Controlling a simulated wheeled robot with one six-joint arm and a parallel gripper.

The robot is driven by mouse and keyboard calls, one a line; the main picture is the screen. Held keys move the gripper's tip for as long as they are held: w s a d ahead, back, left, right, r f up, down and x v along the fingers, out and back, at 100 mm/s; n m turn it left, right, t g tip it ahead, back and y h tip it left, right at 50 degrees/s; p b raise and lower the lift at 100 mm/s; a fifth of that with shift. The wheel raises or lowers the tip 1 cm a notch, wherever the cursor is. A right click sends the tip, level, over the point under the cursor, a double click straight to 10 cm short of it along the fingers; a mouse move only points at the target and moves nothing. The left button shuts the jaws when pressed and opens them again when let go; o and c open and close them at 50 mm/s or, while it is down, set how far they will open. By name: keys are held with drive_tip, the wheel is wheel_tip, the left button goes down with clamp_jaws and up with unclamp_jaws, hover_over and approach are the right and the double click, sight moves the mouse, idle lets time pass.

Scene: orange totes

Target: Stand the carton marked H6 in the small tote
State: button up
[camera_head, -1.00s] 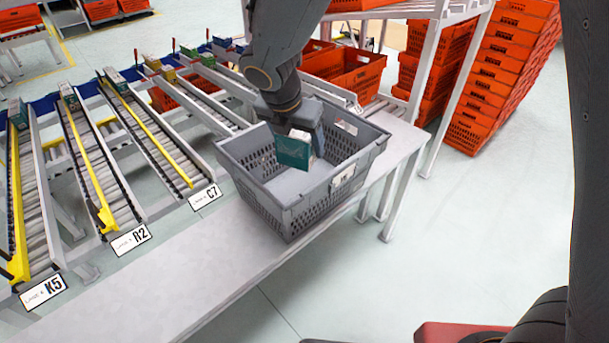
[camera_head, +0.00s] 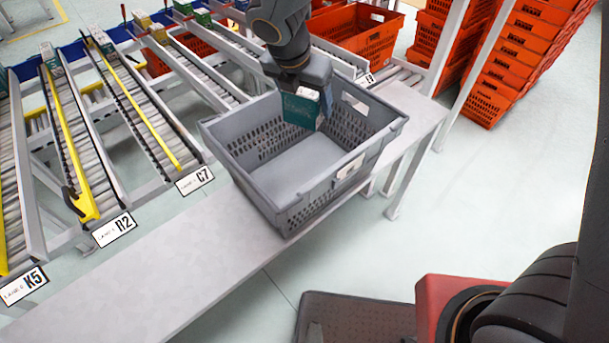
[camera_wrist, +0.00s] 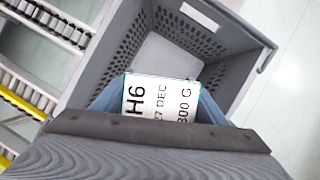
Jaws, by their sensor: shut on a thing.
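The carton marked H6 (camera_head: 300,108) is teal with a white label face. It is held in my gripper (camera_head: 312,92), which is shut on it over the back part of the small grey tote (camera_head: 268,200). In the wrist view the carton's label (camera_wrist: 160,100) reads H6, 27 DEC and 300 G, between the blue fingers of my gripper (camera_wrist: 160,98). The tote (camera_wrist: 235,22) lies beyond it in that view, and its visible floor is bare. The carton looks roughly upright; its gap to the tote floor is hard to judge.
The tote stands on a grey bench (camera_head: 190,260). Roller lanes marked K5, R2 and C7 (camera_head: 195,180) slope away on the left. Orange totes (camera_head: 355,40) sit behind, and an orange stack (camera_head: 530,50) stands at the right. Open floor lies right of the bench.

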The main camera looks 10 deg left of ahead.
drive_tip(key=b, duration=0.8)
hover_over(309, 168)
drive_tip(key=s, duration=0.2)
wheel_tip(309, 168, down, 11)
drive_tip(key=f, duration=0.3)
drive_tip(key=f+b, duration=0.1)
drive_tip(key=f, duration=0.6)
drive_tip(key=shift+w+a+f, duration=0.1)
drive_tip(key=shift+w+a, duration=0.05)
drive_tip(key=shift+a, duration=0.15)
drive_tip(key=shift+b, duration=0.3)
drive_tip(key=shift+f, duration=0.3)
drive_tip(key=o, duration=0.8)
drive_tip(key=shift+b, duration=0.3)
drive_tip(key=o, duration=0.4)
drive_tip(key=shift+o, duration=0.2)
